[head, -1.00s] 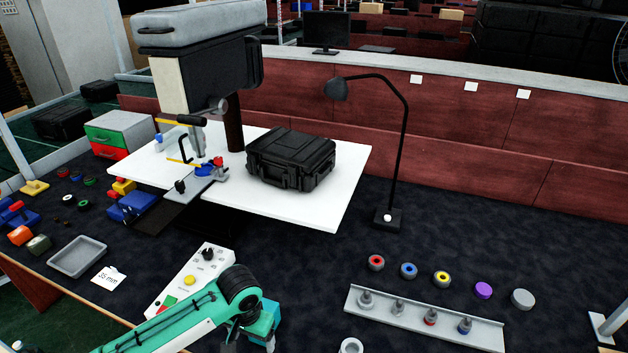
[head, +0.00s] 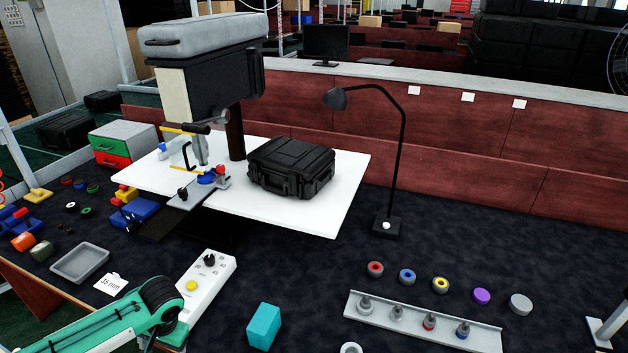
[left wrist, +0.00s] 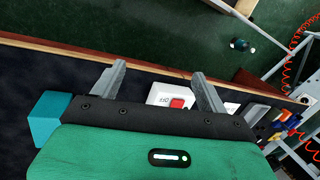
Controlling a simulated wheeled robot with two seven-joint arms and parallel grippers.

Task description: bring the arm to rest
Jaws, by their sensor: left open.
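My left arm (head: 110,322) comes in low from the left in the head view. The gripper's fingers are not clearly visible there. In the left wrist view my left gripper (left wrist: 158,72) has its two grey fingers spread apart with nothing between them. A teal block (head: 263,326) stands on the dark table to the right of the arm, apart from it. The block also shows at the left of the left wrist view (left wrist: 48,118). My right gripper is in neither view.
A white control box (head: 212,283) lies just beyond my arm. A grey tray (head: 80,263) and a "35 mm" card (head: 111,284) lie at left. A grey rack with pegs (head: 425,322) is at right.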

